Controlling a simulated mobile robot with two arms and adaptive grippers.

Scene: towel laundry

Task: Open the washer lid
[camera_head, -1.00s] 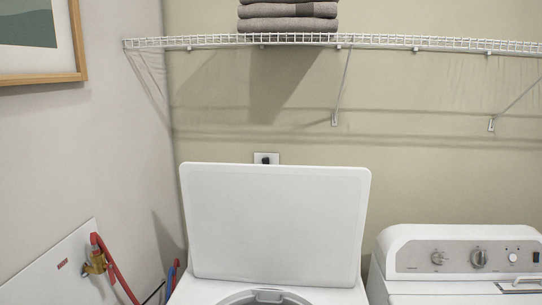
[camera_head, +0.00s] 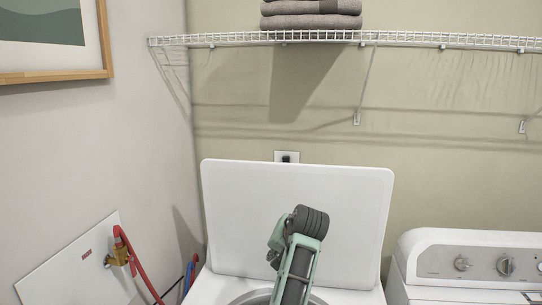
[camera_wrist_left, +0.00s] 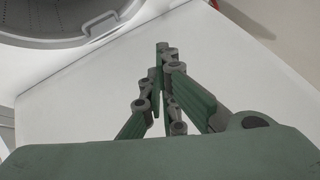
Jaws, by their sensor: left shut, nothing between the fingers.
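The white washer lid (camera_head: 240,190) stands upright and open against the back wall in the head view. Below it is the washer's white top (camera_head: 210,290), with the round tub opening (camera_head: 250,298) partly visible at the bottom edge. My green and grey left gripper (camera_head: 276,258) is in front of the lid, on the end of an arm rising from below, and hides part of the opening. In the left wrist view its fingers (camera_wrist_left: 162,50) are together and empty above a white panel, with the grey tub opening (camera_wrist_left: 60,22) at the top left. My right gripper is not in view.
A white control-panel machine (camera_head: 470,265) stands at the right. Red hose (camera_head: 135,262) and a brass valve (camera_head: 117,257) are on the left wall. A wire shelf (camera_head: 400,38) with folded grey towels (camera_head: 310,14) runs above the lid.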

